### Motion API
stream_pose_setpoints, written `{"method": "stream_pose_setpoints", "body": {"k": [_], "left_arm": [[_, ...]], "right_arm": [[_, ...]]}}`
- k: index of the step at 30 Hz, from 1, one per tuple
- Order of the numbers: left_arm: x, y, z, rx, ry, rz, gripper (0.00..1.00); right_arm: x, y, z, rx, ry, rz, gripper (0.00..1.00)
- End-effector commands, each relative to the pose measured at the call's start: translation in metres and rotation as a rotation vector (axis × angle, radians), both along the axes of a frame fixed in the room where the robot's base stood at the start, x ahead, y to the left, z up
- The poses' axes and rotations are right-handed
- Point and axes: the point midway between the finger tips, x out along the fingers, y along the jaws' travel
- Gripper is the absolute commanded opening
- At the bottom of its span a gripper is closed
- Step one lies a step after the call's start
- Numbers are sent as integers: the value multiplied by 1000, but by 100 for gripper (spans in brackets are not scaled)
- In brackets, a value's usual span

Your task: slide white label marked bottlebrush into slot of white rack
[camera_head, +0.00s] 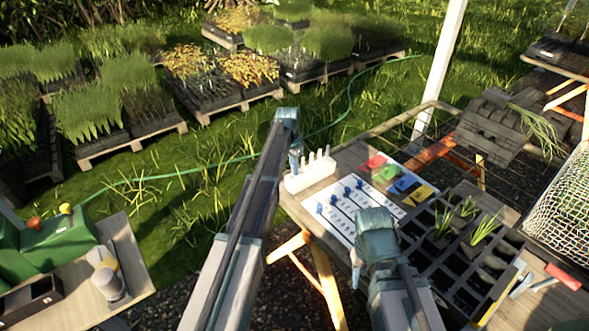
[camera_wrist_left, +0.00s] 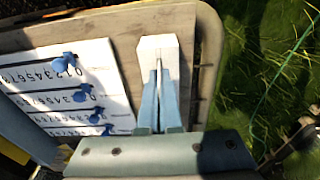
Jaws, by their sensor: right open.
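The white rack (camera_head: 311,174) stands at the far left corner of the wooden table, with several white labels (camera_head: 318,158) upright in it. My left gripper (camera_head: 296,158) points down at the rack's left end. In the left wrist view, its blue fingers (camera_wrist_left: 159,90) are close together around a thin pale strip, seen edge-on, which looks like a white label (camera_wrist_left: 159,72). The strip is in line with the white rack (camera_wrist_left: 158,46); I cannot tell whether it is inside a slot. The bottlebrush marking is not readable. My right gripper (camera_head: 357,268) is open over the table's front edge.
A white board (camera_head: 345,208) with numbers and blue pins lies beside the rack. Coloured cards (camera_head: 403,184) lie behind it. A black cell tray (camera_head: 450,262) with seedlings is on the right. Grass lies beyond the table's left edge.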

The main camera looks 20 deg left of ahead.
Motion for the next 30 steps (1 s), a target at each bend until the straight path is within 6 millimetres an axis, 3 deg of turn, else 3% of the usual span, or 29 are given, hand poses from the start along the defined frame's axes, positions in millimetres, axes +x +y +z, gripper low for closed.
{"method": "stream_pose_setpoints", "body": {"k": [6, 12, 23, 30], "left_arm": [[0, 0, -4, 0, 0, 0, 2], [0, 0, -3, 0, 0, 0, 36], [0, 0, -2, 0, 0, 0, 36], [-1, 1, 14, 0, 0, 0, 36]], "right_arm": [[0, 0, -4, 0, 0, 0, 50], [0, 0, -3, 0, 0, 0, 50], [0, 0, -2, 0, 0, 0, 50], [0, 0, 14, 0, 0, 0, 50]]}}
